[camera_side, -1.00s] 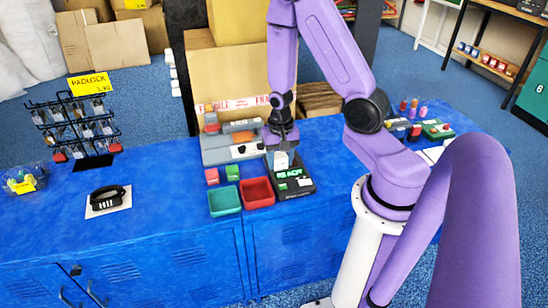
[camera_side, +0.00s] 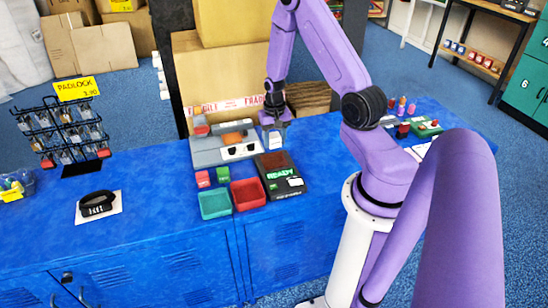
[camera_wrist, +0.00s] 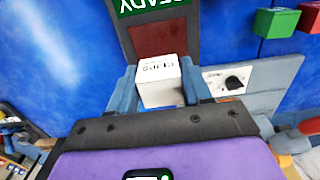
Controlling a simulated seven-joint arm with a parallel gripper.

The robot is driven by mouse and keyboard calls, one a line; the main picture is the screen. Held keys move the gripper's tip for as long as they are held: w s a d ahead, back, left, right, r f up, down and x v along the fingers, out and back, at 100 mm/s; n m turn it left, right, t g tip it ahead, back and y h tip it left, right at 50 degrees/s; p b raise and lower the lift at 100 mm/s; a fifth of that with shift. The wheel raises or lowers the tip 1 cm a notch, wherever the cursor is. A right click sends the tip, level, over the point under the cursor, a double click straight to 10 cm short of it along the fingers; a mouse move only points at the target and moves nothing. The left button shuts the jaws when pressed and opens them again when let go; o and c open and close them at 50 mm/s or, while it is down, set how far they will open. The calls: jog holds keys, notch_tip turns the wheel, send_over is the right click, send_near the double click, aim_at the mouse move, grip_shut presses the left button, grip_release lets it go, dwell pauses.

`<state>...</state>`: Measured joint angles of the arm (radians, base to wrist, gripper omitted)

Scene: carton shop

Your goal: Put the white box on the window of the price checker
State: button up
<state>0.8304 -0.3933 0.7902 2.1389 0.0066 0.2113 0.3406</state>
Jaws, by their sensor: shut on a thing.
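My gripper (camera_side: 274,128) is shut on the white box (camera_wrist: 160,80), one finger on each side, with "CLIPS" printed on its face in the wrist view. The price checker (camera_side: 292,186) is a dark device on the blue counter with a green "READY" display (camera_side: 280,173). Its dark red window (camera_wrist: 165,38) is bare in the part I see. In the side view the box appears just behind the window (camera_side: 271,160). In the wrist view the box overlaps the window's near edge. I cannot tell its exact height.
A grey unit with a black knob (camera_wrist: 234,82) stands beside the price checker. Red (camera_side: 203,179) and green (camera_side: 223,174) cubes sit near a green tray (camera_side: 214,204) and a red tray (camera_side: 248,194). A padlock rack (camera_side: 65,135) stands at the left.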

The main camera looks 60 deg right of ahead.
aim_at(274, 161)
jog(key=shift+f, duration=3.25)
jog(key=shift+f, duration=0.15)
jog(key=o, duration=1.1)
jog(key=shift+c, duration=0.2)
